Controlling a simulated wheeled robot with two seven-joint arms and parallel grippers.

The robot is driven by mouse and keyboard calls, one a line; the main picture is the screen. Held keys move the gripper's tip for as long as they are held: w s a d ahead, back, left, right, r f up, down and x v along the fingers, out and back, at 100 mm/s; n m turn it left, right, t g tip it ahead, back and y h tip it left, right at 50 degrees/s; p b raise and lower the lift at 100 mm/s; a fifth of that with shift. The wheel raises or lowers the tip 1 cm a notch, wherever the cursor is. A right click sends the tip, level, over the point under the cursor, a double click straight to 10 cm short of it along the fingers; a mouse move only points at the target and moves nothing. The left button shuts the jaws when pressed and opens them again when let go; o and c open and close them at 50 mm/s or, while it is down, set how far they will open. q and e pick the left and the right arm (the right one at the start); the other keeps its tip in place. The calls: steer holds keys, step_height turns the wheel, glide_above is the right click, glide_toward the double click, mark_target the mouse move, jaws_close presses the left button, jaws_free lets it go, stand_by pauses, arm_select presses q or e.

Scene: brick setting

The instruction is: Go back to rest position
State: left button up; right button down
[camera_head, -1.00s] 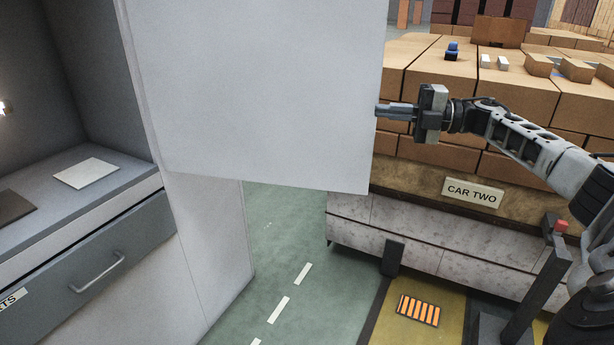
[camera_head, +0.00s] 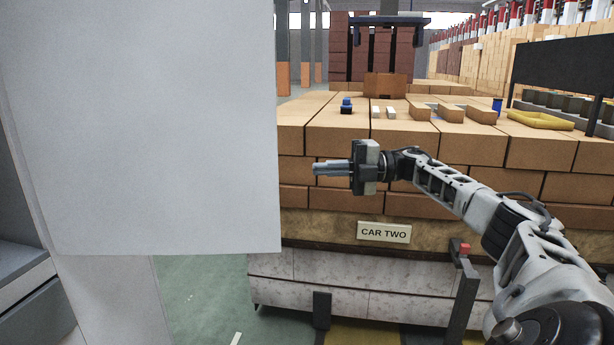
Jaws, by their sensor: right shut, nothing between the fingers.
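My right gripper (camera_head: 333,168) is shut and empty. It points left, held in the air in front of the brick stack on the car marked CAR TWO. Its arm comes in from the lower right. A gap shows between its fingertips and the edge of the large pale grey panel (camera_head: 150,130) on the left. My left gripper is not in view.
The pale panel fills the upper left. The brick stack (camera_head: 300,140) carries small blue and white pieces, several blocks and a yellow tray (camera_head: 541,120). The CAR TWO sign (camera_head: 384,232) is on its front. Green floor (camera_head: 205,300) shows at lower left.

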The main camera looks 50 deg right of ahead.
steer(key=shift+s+d, duration=0.35)
steer(key=shift+d, duration=0.35)
steer(key=w+a+f+m+t, duration=0.1)
steer(key=w+a+f+m, duration=0.4)
steer(key=a+f, duration=0.8)
steer(key=s+a+f+m+t+h, duration=0.1)
steer(key=a+f+m+t+h, duration=0.2)
steer(key=a+f+m, duration=0.75)
steer(key=s+a+f+m+g+h, duration=0.2)
steer(key=s+a+f+m, duration=0.3)
steer(key=s+a, duration=0.4)
steer(key=s+a+f+m+g+h+p, duration=0.1)
steer(key=s+a+f+m+g+h, duration=0.2)
steer(key=s+a, duration=0.6)
step_height(320, 180, down, 3)
steer(key=shift+s+r+m+h, duration=0.1)
steer(key=shift+s+m+h, duration=0.8)
steer(key=shift+m+h, duration=0.15)
steer(key=shift+a, duration=0.1)
